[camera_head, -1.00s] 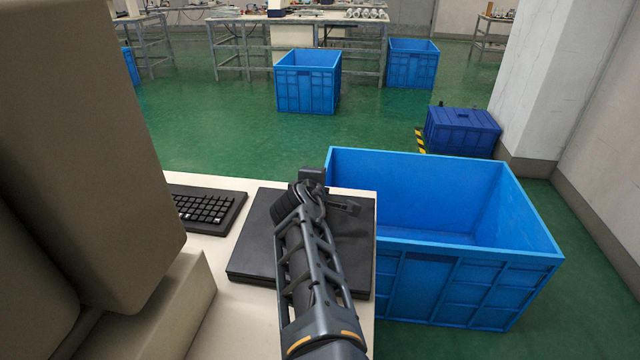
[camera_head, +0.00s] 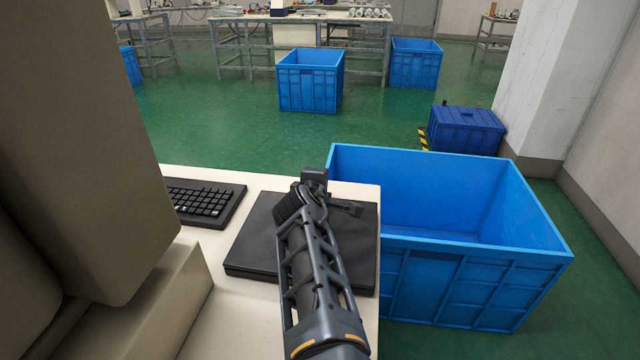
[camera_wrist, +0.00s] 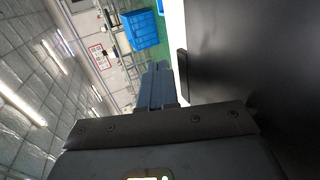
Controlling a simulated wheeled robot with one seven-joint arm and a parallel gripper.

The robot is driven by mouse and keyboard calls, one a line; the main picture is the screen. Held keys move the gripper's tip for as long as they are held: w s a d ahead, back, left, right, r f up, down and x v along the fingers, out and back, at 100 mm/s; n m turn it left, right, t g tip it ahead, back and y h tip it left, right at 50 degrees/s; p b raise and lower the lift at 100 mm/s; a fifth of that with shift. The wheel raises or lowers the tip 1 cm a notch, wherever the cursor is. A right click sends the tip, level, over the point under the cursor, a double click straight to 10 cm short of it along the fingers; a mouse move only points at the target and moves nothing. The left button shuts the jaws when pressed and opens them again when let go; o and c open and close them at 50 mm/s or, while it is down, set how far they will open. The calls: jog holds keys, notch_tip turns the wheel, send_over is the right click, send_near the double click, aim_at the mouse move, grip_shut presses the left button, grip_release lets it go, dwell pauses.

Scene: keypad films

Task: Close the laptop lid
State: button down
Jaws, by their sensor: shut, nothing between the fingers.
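The black laptop (camera_head: 262,243) lies on the cream table with its lid down flat, as far as the head view shows. My arm crosses over it and hides its middle. My gripper (camera_head: 345,208) is over the laptop's right part, near the table's right edge. In the wrist view the shut fingers (camera_wrist: 158,85) point away from the camera with nothing between them. A large dark surface (camera_wrist: 262,70), likely the laptop, fills the right side of that view, close beside the fingers. Whether they touch it is not clear.
A black keyboard (camera_head: 203,203) lies left of the laptop. A bulky beige machine (camera_head: 85,130) blocks the left side. A large open blue crate (camera_head: 470,285) stands against the table's right side.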

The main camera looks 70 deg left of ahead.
notch_tip(320, 180, up, 14)
jog(key=p, duration=0.5)
